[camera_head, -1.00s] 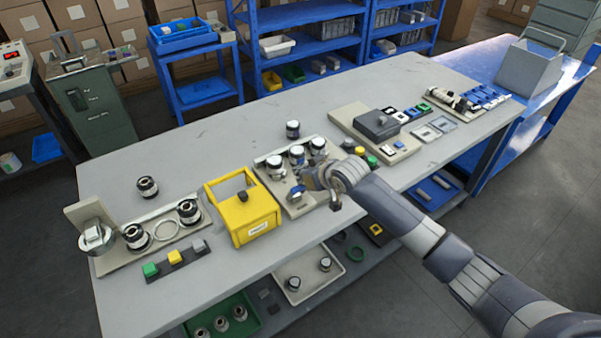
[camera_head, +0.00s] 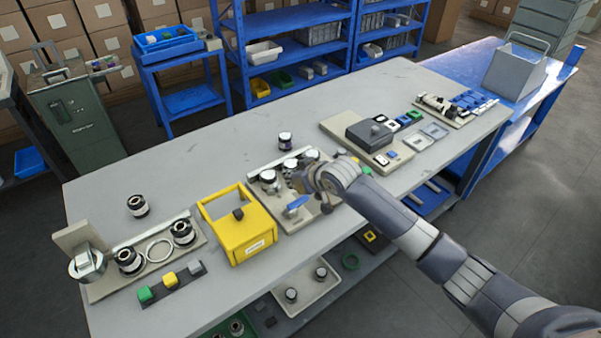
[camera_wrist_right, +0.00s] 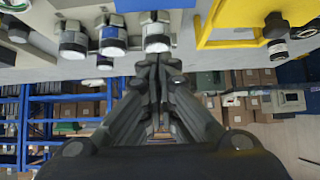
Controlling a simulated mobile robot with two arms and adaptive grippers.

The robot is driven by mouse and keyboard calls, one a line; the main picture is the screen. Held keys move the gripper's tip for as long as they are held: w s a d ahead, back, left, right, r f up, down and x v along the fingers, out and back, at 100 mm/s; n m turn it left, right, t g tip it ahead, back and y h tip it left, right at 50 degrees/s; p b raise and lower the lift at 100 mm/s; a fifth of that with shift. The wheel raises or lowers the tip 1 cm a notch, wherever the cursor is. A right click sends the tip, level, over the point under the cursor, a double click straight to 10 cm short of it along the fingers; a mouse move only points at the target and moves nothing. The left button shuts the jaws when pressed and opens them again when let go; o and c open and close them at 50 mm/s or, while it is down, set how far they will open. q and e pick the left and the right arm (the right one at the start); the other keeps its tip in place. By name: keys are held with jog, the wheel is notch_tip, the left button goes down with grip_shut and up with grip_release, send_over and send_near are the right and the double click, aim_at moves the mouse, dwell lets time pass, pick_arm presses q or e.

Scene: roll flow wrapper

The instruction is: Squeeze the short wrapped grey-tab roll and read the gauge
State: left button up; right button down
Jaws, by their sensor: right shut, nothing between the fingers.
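Several short rolls with pale tops stand on a grey-beige fixture plate (camera_head: 325,205) mid-bench: a left one (camera_head: 268,180), a middle one (camera_head: 290,167) and a right one (camera_head: 312,156). I cannot tell which has the grey tab. A blue part (camera_head: 295,205) lies at the plate's front. My right gripper (camera_head: 303,182) is over the plate, beside the rolls. In the right wrist view its fingers (camera_wrist_right: 158,68) are shut and empty, with a roll (camera_wrist_right: 156,36) just beyond the tips. I cannot make out a gauge reading. My left gripper is not in view.
A yellow frame (camera_head: 240,232) stands left of the plate. Farther left are dark rolls (camera_head: 130,260), a white ring (camera_head: 159,250) and green, yellow and grey blocks (camera_head: 170,280). A dark-labelled roll (camera_head: 285,141) stands behind the plate. A dark box (camera_head: 370,133) stands to the right.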

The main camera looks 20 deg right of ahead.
jog(key=v, duration=0.4)
jog(key=shift+s+d, duration=0.1)
jog(key=shift+d, duration=0.05)
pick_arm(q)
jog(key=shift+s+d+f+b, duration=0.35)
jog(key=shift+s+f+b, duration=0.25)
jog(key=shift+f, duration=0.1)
pick_arm(e)
jog(key=v, duration=0.4)
jog(key=shift+s+r, duration=0.1)
jog(key=shift+r, duration=0.15)
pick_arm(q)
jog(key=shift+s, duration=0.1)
